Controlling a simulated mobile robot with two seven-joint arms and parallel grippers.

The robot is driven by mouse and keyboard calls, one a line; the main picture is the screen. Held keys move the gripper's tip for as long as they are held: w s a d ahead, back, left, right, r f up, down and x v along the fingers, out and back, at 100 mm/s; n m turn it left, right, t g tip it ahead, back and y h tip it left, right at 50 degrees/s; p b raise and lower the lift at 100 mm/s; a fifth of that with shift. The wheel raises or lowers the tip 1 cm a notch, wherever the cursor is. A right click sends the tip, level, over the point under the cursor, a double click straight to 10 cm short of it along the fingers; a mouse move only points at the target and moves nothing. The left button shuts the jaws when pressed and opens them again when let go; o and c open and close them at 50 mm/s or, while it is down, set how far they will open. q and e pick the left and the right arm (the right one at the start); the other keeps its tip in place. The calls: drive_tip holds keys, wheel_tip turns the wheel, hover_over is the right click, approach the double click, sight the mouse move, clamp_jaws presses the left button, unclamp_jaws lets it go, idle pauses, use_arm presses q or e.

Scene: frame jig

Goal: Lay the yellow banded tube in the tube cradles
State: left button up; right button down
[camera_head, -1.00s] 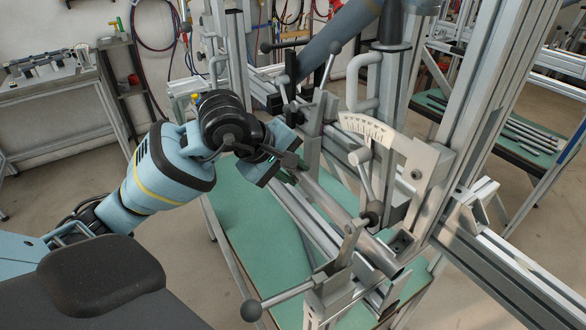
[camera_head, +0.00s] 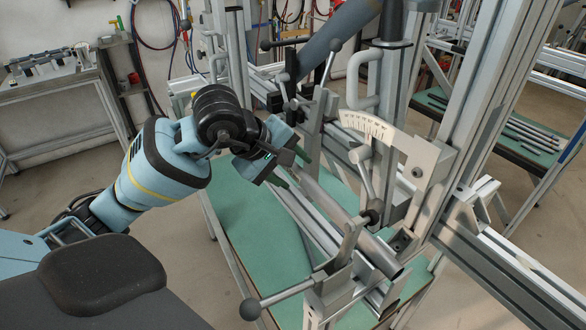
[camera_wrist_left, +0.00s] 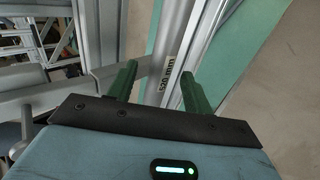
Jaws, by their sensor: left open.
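A bare grey metal tube (camera_head: 330,199) lies slanted along the jig in the head view, its open end near the front clamp. No yellow band shows on it, so I cannot tell whether it is the task's tube. It seems to rest in the cradles (camera_head: 365,262), which are largely hidden by clamp parts. My left gripper (camera_head: 291,167) is at the tube's far end, just above it, open and apparently empty. In the left wrist view its green fingers (camera_wrist_left: 159,73) stand apart over a rail (camera_wrist_left: 174,62) marked 520 mm. My right gripper is not in view.
A toggle clamp with a black ball handle (camera_head: 251,309) stands at the front. A scale plate (camera_head: 368,128) and upright posts (camera_head: 470,110) crowd the right side. The green tabletop (camera_head: 240,215) left of the jig is clear.

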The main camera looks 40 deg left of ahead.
use_arm(q)
drive_tip(key=v, duration=0.7)
idle(0.3)
